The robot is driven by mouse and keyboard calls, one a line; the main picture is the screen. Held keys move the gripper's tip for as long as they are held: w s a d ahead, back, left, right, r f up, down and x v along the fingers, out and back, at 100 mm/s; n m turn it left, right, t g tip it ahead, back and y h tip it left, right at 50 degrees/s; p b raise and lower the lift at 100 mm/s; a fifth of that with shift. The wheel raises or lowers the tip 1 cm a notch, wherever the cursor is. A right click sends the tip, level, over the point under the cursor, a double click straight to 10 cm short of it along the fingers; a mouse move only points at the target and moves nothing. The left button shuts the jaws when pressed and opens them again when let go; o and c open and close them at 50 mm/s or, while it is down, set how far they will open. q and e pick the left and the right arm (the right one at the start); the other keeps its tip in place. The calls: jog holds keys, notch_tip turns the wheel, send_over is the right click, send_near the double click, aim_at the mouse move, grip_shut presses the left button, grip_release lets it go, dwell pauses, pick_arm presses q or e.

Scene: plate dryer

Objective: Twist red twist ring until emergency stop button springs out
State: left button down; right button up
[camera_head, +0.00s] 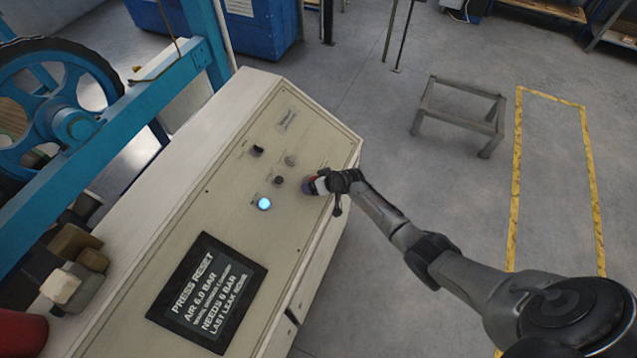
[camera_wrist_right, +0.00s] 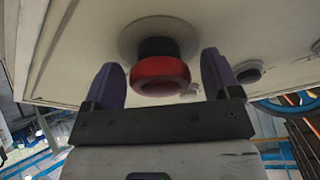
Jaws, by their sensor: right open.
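The red twist ring of the emergency stop button (camera_wrist_right: 160,76) shows in the right wrist view, on a black neck above a round pale base on the panel. My right gripper (camera_wrist_right: 162,82) is open, with one purple-grey finger on each side of the red ring. Gaps show between the fingers and the ring, so I see no grip on it. In the head view my right gripper (camera_head: 318,185) is at the panel's right part and hides most of the button. My left gripper is not in view.
The cream control panel (camera_head: 225,190) carries a lit blue button (camera_head: 264,204), black knobs (camera_head: 257,151) and a dark screen (camera_head: 207,293) with white text. A blue wheel (camera_head: 70,125) and frame stand at the left. Open floor and a low metal stand (camera_head: 460,115) lie to the right.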

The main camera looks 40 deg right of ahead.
jog(key=p+v, duration=0.1)
jog(key=v, duration=1.2)
jog(key=shift+s+r, duration=0.2)
jog(key=shift+r, duration=0.15)
dwell(0.5)
